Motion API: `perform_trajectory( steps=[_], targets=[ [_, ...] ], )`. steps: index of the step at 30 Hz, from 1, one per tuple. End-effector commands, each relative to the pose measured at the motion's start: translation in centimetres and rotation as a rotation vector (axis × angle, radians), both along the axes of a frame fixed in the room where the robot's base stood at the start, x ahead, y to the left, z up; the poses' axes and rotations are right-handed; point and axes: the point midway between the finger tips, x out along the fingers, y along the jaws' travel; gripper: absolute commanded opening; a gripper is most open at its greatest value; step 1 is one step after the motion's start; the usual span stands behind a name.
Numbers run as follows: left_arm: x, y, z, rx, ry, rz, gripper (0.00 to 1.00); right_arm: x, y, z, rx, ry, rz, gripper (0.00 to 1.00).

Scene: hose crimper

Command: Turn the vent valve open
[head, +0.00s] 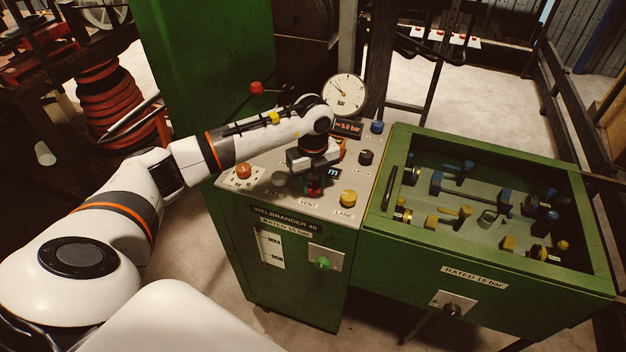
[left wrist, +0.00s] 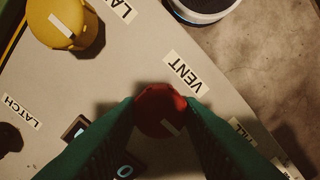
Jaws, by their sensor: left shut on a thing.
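The vent valve is a red knob (left wrist: 160,108) with a pale mark, on the grey top panel beside the label VENT (left wrist: 185,72). In the left wrist view the two green fingers of my left gripper (left wrist: 160,118) stand on either side of the knob and are shut on it. In the head view my left gripper (head: 314,180) points down at the panel above the VENT label (head: 308,203), and it hides most of the knob. The pale mark slants to the lower right in the left wrist view. My right gripper is not in view.
A yellow LANE knob (head: 347,198), a dark LATCH knob (head: 365,157) and an orange-red knob (head: 243,170) stand nearby on the panel. Behind are a round bar gauge (head: 344,94) and a display (head: 348,127) reading 5.0 bar. A green open-topped bin (head: 480,260) with fittings stands right.

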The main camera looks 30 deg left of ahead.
Motion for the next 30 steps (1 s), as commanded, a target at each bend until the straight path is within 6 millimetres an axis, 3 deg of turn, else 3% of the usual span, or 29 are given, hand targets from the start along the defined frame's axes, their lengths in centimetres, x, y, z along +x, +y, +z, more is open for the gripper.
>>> perform_trajectory(
  steps=[11,30],
  targets=[
    [0.1,0.0,-0.1,0.0,-0.002,-0.112,0.11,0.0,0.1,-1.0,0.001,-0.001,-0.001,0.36],
    [0.1,0.0,-0.2,0.001,-0.004,-0.688,0.11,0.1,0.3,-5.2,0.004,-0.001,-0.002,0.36]
  ],
)
